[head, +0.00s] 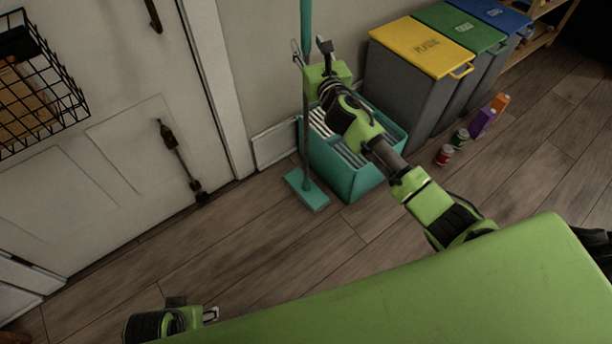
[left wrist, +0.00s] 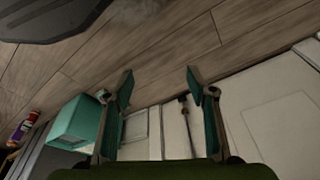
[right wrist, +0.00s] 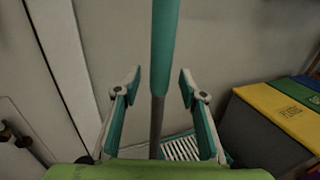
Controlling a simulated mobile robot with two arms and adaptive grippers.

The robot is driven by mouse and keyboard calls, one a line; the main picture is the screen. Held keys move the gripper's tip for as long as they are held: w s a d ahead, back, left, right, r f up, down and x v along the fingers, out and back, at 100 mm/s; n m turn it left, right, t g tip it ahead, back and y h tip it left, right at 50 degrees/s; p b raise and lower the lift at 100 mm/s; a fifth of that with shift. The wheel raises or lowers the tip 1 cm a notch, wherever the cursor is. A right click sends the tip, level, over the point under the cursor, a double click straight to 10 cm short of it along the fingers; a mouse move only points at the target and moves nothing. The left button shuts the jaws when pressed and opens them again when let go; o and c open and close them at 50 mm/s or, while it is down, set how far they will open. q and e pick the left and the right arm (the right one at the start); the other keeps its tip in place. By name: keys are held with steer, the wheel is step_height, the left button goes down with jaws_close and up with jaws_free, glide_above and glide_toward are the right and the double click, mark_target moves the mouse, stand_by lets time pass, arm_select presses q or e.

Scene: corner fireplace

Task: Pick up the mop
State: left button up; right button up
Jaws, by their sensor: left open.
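The mop (head: 306,193) stands upright in the head view, with a teal flat head on the floor, a grey pole and a teal upper handle. My right gripper (head: 311,53) is at the pole, near where grey meets teal. In the right wrist view, the mop's pole (right wrist: 165,45) runs between the fingers of my right gripper (right wrist: 160,83), which are open with a gap on both sides. My left gripper (head: 208,313) is low at the bottom left of the head view. It is open and empty in the left wrist view (left wrist: 160,80).
A teal bin (head: 362,187) with white slatted contents stands beside the mop, under my right arm. Yellow-, green- and blue-lidded bins (head: 425,47) line the wall. Cans (head: 444,154) and cartons (head: 483,121) stand on the floor. A white door (head: 90,190) is at left. Floor in front is clear.

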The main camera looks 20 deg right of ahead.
steer(key=shift+w, duration=1)
jaws_close()
arm_select(q)
steer(key=shift+r, duration=0.95)
arm_select(e)
steer(key=shift+r, duration=0.1)
steer(key=shift+r, duration=0.15)
